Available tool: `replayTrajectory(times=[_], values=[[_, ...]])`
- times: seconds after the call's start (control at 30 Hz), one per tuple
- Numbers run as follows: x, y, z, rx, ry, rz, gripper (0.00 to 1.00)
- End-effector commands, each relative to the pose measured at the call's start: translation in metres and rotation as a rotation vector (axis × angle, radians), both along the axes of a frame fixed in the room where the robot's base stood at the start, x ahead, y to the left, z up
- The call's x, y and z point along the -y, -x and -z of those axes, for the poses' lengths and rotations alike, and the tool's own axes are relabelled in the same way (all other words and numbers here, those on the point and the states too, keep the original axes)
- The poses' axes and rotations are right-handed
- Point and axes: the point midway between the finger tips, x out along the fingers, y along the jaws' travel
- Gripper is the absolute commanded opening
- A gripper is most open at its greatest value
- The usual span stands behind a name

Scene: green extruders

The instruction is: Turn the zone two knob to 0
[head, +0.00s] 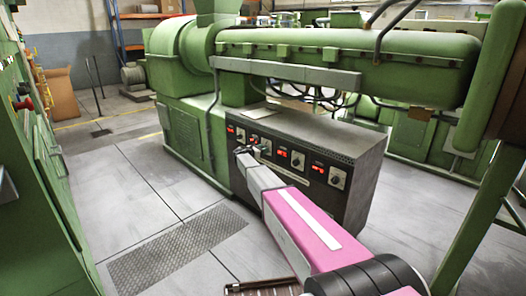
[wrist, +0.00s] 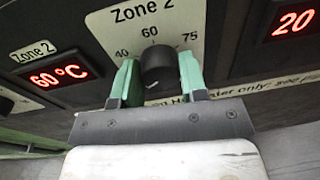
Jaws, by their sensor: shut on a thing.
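The zone two knob (wrist: 158,62) is a dark round knob on a white dial plate marked "Zone 2", with 40, 60 and 75 visible around it. My gripper (wrist: 158,74) has its two green fingers on either side of the knob, shut on it. A small pale mark shows low on the knob's face. The zero mark is not visible. The Zone 2 display (wrist: 58,73) to the left reads 60 °C in red. In the head view my gripper (head: 241,152) reaches the front of the dark control box, and it largely hides that knob.
The dark control box (head: 352,205) stands under the green extruder barrel (head: 350,55). More knobs and red displays (head: 298,160) sit to the right on its panel. Another display (wrist: 293,22) reads 20.

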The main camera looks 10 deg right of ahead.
Motion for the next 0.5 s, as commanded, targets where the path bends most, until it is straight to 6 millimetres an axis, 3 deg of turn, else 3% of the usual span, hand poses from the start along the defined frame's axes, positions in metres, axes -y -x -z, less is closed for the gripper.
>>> replayTrajectory(times=[0.2, 0.23, 0.3, 0.5], values=[[-0.0014, 0.0008, 0.0015, -0.002, -0.002, 0.0, 0.16], [-0.0014, 0.0008, 0.0015, -0.002, -0.002, 0.0, 0.43], [-0.0013, 0.0009, 0.0014, -0.002, -0.003, 0.0, 0.65], [-0.0006, 0.0005, 0.0006, -0.001, -0.001, 0.0, 0.65]])
